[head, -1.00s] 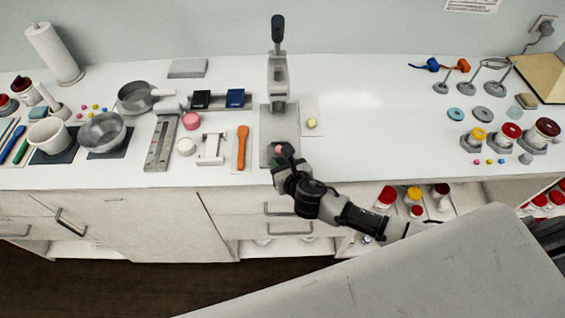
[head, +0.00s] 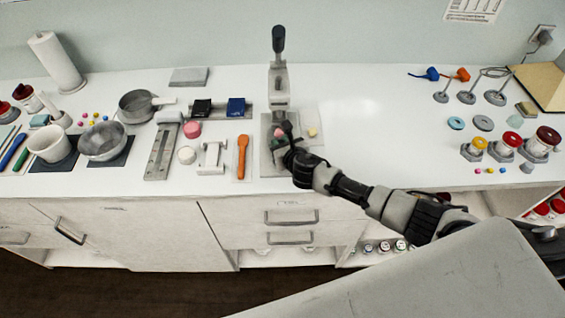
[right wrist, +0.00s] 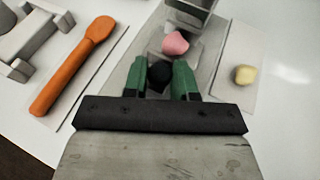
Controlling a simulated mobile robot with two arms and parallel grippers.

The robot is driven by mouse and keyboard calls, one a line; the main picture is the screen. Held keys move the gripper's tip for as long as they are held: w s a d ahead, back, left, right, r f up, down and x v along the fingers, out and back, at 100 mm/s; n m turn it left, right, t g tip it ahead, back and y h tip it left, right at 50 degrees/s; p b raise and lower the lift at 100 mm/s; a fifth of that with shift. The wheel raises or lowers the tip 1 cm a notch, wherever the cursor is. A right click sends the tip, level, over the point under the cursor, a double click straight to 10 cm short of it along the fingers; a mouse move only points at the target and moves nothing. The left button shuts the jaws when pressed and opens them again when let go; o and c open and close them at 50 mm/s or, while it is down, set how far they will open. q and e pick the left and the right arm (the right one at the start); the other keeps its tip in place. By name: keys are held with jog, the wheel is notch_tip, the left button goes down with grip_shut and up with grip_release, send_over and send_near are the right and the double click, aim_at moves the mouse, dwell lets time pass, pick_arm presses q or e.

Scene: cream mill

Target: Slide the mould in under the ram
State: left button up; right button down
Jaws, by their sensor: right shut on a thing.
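The press with the ram (head: 278,85) stands at the back of its grey base plate (head: 268,168), its black-knobbed lever up. It also shows at the top of the right wrist view (right wrist: 190,14). My right gripper (head: 285,141) is over the base plate, just in front of the press. In the right wrist view its green fingers (right wrist: 160,80) are shut on a black round knob (right wrist: 159,77), apparently the mould's handle. A pink lump (right wrist: 176,43) sits just beyond the knob, on a greyish plate, close to the press. My left gripper is not in view.
A pale yellow lump (right wrist: 244,75) lies on a light sheet to the right of the base. An orange spatula (head: 242,157) and a white stand (head: 210,158) are on the left.

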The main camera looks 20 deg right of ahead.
jog(key=shift+w+d+f, duration=0.1)
jog(key=shift+w+d, duration=0.05)
jog(key=shift+w, duration=0.5)
jog(key=shift+d+r, duration=0.1)
jog(key=shift+r, duration=0.1)
jog(key=shift+w, duration=0.1)
jog(key=c, duration=1.2)
grip_release()
jog(key=shift+c, duration=0.2)
jog(key=shift+s+r, duration=0.1)
jog(key=shift+s, duration=0.3)
jog(key=v, duration=1)
jog(key=shift+r, duration=0.1)
